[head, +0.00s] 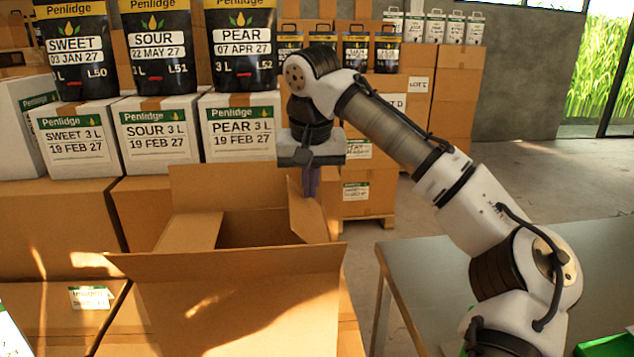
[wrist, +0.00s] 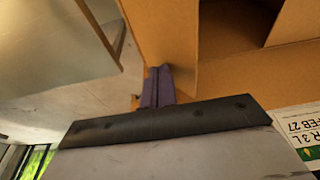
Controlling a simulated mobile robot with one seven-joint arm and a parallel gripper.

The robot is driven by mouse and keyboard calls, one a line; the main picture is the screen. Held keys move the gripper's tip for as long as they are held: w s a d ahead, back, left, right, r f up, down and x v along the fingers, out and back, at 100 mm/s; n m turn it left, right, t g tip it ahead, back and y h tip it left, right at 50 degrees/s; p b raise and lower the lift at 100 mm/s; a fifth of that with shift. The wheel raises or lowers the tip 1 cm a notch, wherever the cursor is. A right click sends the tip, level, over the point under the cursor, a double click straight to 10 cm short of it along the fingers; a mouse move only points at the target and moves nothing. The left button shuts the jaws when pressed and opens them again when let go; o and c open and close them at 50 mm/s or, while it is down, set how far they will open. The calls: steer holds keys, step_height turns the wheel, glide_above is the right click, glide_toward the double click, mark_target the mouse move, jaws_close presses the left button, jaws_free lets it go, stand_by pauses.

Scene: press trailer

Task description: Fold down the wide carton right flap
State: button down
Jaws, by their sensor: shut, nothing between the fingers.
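The wide carton (head: 240,310) stands open in front of me, its dark inside partly showing. Its right flap (head: 308,215) stands up steeply at the right side of the opening. My gripper (head: 311,192) points down at the outer, right side of this flap, close to its upper edge. Its purple fingers (wrist: 157,86) are together and hold nothing. In the wrist view they are right beside a brown cardboard panel (wrist: 183,60); I cannot tell whether they touch it. The back flap (head: 225,188) stands up and the front flap leans out towards me.
White boxes (head: 158,135) with black pouches (head: 160,50) on top stand behind the carton. A grey table (head: 440,265) is at the right, with a gap to the carton. Stacked brown cartons (head: 455,105) stand farther back. Open floor lies beyond the table.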

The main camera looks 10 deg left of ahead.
steer(key=shift+s+a+f+b, duration=0.25)
steer(key=shift+a+f, duration=0.4)
steer(key=shift+a, duration=0.1)
steer(key=shift+s+a+f+b, duration=0.2)
steer(key=shift+a+f+b, duration=0.05)
steer(key=shift+a+f, duration=0.45)
steer(key=shift+f+b, duration=0.45)
steer(key=shift+f, duration=0.3)
steer(key=shift+r, duration=0.15)
steer(key=w+a+r+p+v, duration=0.1)
steer(key=w+p+v, duration=0.2)
steer(key=p+v, duration=0.8)
glide_above(293, 190)
steer(key=b, duration=0.3)
steer(key=r, duration=0.3)
steer(key=shift+w+a, duration=0.1)
steer(key=shift+w, duration=0.25)
steer(key=shift+f, duration=0.1)
